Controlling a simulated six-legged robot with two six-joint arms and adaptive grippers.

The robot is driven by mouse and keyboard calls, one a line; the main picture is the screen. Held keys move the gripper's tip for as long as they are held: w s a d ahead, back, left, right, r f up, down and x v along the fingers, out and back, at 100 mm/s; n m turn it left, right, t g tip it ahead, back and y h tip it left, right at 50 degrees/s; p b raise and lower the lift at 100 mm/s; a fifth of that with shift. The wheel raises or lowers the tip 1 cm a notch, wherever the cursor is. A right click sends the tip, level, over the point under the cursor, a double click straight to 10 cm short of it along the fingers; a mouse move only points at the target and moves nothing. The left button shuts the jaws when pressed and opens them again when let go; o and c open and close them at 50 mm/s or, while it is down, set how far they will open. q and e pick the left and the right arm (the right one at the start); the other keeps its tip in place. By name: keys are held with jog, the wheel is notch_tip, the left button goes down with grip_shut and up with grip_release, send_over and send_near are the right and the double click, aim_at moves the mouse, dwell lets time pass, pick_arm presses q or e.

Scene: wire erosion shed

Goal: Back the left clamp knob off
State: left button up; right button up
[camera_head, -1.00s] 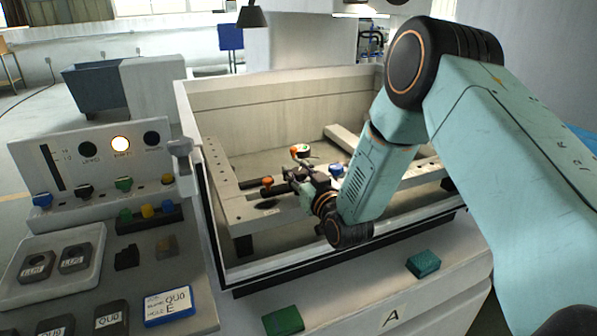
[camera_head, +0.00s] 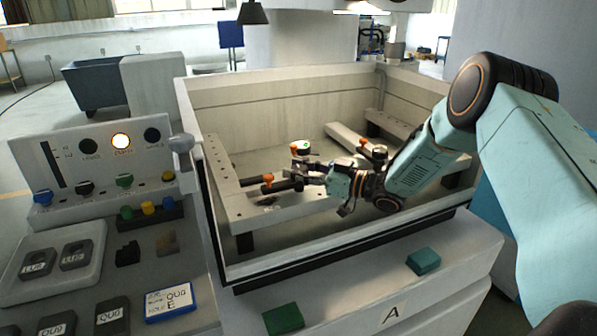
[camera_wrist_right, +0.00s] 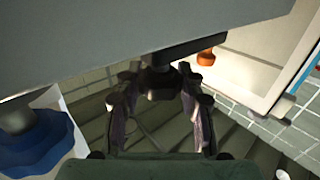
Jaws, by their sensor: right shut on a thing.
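My right gripper (camera_head: 302,174) reaches into the tank from the right, fingers pointing left, at the left clamp. In the right wrist view its two fingers (camera_wrist_right: 158,98) close around a dark knob (camera_wrist_right: 160,82), which I take for the left clamp knob, beneath a broad grey surface. The left clamp's black bar with an orange part (camera_head: 267,179) lies on the left end of the pale rail (camera_head: 240,204). The fingertips partly hide the knob in the head view. My left gripper is not in view.
Another orange-topped clamp (camera_head: 374,150) is close to my right wrist. The tank's front wall (camera_head: 330,243) runs below the arm. A control panel (camera_head: 95,165) stands left.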

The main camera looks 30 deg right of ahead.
aim_at(299, 167)
jog(key=shift+r+n+g+y, duration=0.2)
jog(key=shift+n+g+y, duration=0.2)
jog(key=shift+y, duration=0.1)
jog(key=o, duration=1.2)
jog(key=shift+s+d, duration=0.1)
jog(key=shift+f, duration=0.1)
notch_tip(299, 167, up, 10)
